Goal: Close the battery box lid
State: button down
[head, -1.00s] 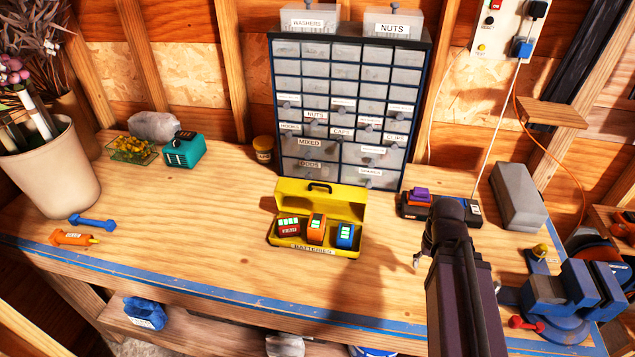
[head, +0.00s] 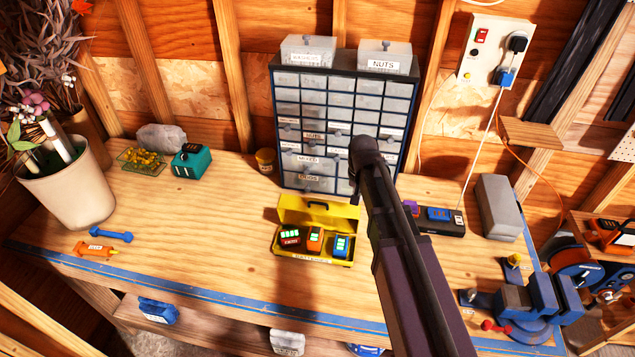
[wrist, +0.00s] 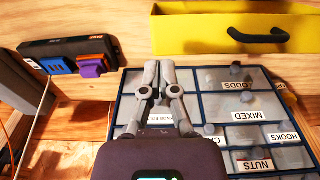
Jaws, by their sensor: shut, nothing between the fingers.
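The yellow battery box (head: 283,248) stands on the workbench with its lid (head: 318,213) open and upright at the back. A red, an orange and a blue battery sit inside, with green lights showing. In the wrist view the yellow lid with its black handle (wrist: 258,36) shows at the top right, seen from behind. My gripper (wrist: 158,68) is shut and empty, in front of the drawer cabinet. It is beside the lid and apart from it. In the head view my arm partly hides the gripper near the lid's right end.
The drawer cabinet (head: 287,110) stands close behind the box, leaving a narrow gap. A black charger (wrist: 65,52) with blue and purple batteries is to the box's right. A grey block (head: 497,207) and blue vice (head: 530,300) stand farther right.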

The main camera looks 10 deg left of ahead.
jog(key=w+a+r+p, duration=0.4)
jog(key=a+r+p, duration=0.2)
jog(key=a, duration=0.6)
jog(key=shift+a+r, duration=0.25)
jog(key=shift+r, duration=0.6)
jog(key=shift+w+f, duration=0.1)
jog(key=shift+f, duration=0.15)
jog(key=b, duration=1.1)
send_over(319, 211)
jog(key=w, duration=0.2)
jog(key=shift+a+f, duration=0.15)
jog(key=shift+f, duration=1.7)
jog(key=shift+a+f, duration=0.15)
jog(key=shift+f, duration=1.65)
jog(key=shift+a+f, duration=0.15)
jog(key=shift+f, duration=1.7)
jog(key=shift+s+d+t, duration=0.15)
jog(key=shift+d+t, duration=0.05)
jog(key=shift+t, duration=0.1)
